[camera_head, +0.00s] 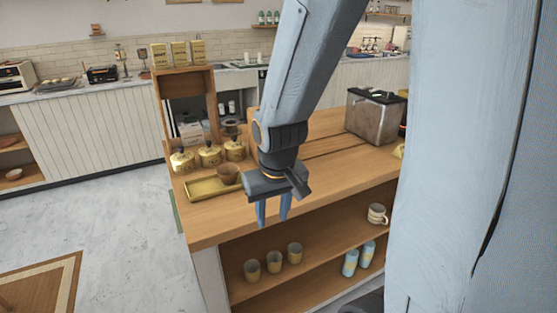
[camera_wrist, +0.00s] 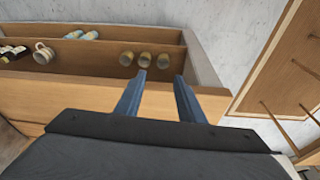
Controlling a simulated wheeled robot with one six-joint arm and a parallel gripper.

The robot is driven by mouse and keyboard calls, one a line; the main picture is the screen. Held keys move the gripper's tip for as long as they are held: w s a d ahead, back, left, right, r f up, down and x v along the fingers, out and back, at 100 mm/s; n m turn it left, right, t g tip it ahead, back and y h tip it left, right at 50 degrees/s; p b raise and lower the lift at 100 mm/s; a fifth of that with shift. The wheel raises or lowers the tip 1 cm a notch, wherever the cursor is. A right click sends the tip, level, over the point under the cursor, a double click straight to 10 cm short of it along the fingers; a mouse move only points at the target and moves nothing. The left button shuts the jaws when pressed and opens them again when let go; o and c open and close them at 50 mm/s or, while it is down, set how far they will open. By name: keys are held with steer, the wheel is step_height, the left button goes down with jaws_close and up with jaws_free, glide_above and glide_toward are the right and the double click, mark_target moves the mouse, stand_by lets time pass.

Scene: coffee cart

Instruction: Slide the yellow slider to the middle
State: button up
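A small yellow piece (camera_head: 398,151) shows on the counter at the right in the head view, partly hidden behind my own body. I cannot tell for sure whether it is the yellow slider. Long dark grooves (camera_head: 338,144) run along the wooden counter top (camera_head: 330,178). My gripper (camera_head: 272,218) points down at the counter's front edge, left of the yellow piece and well apart from it. Its two blue fingers are apart with nothing between them, also in the wrist view (camera_wrist: 160,78). No slider shows in the wrist view.
A yellow tray (camera_head: 203,189) with a brown bowl (camera_head: 228,174) and several gold-coloured pots (camera_head: 209,154) stand left of my gripper. A metal box (camera_head: 375,117) stands at the back right. Cups (camera_head: 274,262) are on the shelf below. The front counter strip right of my gripper is clear.

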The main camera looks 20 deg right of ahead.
steer(key=w+d+t+b, duration=0.1)
steer(key=w+d, duration=0.1)
steer(key=w, duration=0.2)
steer(key=w+d+f+t+b, duration=0.1)
steer(key=w+d, duration=0.2)
steer(key=w, duration=0.1)
steer(key=w+d+m+t+h+b, duration=0.1)
steer(key=w+d, duration=0.2)
steer(key=w, duration=0.1)
steer(key=shift+w+f, duration=0.35)
steer(key=w+d+f+t+b, duration=0.1)
steer(key=w+d, duration=0.2)
steer(key=w, duration=0.2)
steer(key=w+d+f+t+b, duration=0.1)
steer(key=w+d, duration=0.2)
steer(key=w, duration=0.1)
steer(key=w+d+f+m+t+b, duration=0.1)
steer(key=w+d, duration=0.2)
steer(key=w, duration=0.2)
steer(key=shift+w+d+f+h+b, duration=0.1)
steer(key=shift+w+h+b, duration=0.2)
steer(key=shift+w, duration=0.05)
steer(key=shift+w+d+f, duration=0.1)
steer(key=shift+w+f, duration=0.4)
steer(key=shift+c, duration=0.4)
jaws_close()
